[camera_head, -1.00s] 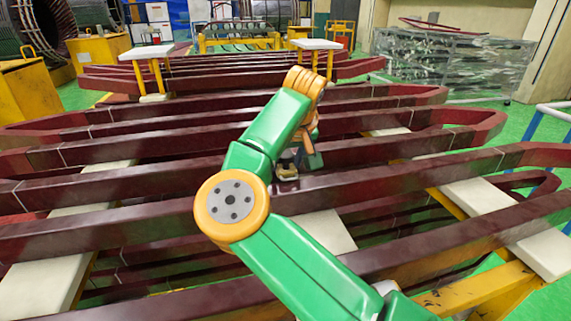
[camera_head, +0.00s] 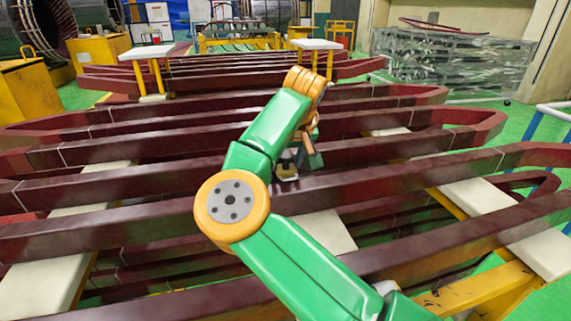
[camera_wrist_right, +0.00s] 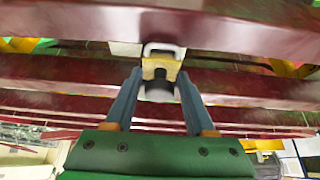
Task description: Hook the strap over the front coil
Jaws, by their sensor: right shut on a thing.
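Long dark-red coil bars run across the head view, the front coil (camera_head: 420,258) nearest to me. My right gripper (camera_head: 288,168) is among the coil bars in the middle, partly hidden behind my green arm. In the right wrist view my right gripper (camera_wrist_right: 160,78) has its two blue-grey fingers on either side of a small yellow, black and white piece with a pale loop, apparently the strap's hook (camera_wrist_right: 160,66). It is held close to a dark-red bar (camera_wrist_right: 60,75). The strap's length cannot be made out. My left gripper is not in view.
White-topped supports (camera_head: 475,200) lie under the coils, with a yellow frame (camera_head: 480,292) at the lower right. A white-topped stand (camera_head: 315,44) is behind. A wrapped stack (camera_head: 450,65) stands at the back right. Narrow gaps separate the bars.

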